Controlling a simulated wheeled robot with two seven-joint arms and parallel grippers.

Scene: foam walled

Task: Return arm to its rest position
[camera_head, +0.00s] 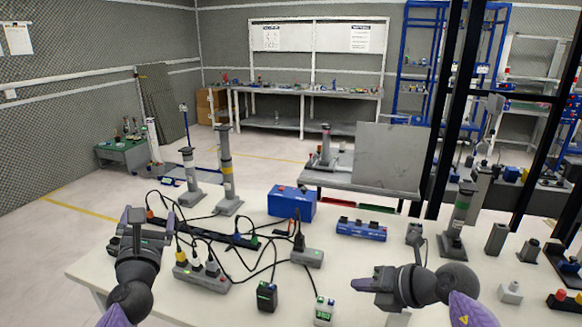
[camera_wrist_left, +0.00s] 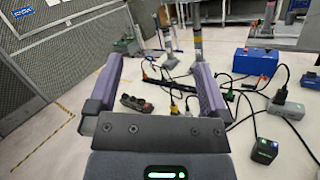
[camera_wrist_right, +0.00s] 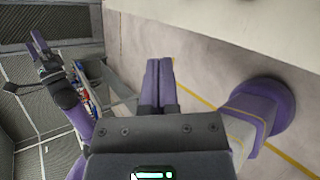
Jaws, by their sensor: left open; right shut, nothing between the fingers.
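My left gripper (camera_head: 147,219) is at the left front of the white table in the head view. In the left wrist view its two purple-grey fingers stand wide apart with nothing between them (camera_wrist_left: 155,85). My right gripper (camera_head: 366,284) is over the front part of the table in the head view, fingers pointing left. In the right wrist view its fingers (camera_wrist_right: 160,85) are pressed together and hold nothing. Neither gripper appears to hold anything.
The white table (camera_head: 350,263) carries a grey power strip with plugs (camera_head: 202,275), a dark strip (camera_head: 232,240), a blue box (camera_head: 291,203), a blue block (camera_head: 361,230), a black box (camera_head: 267,297) and a green-marked box (camera_head: 324,310). Signal towers (camera_head: 227,170) stand behind. Loose cables cross the middle.

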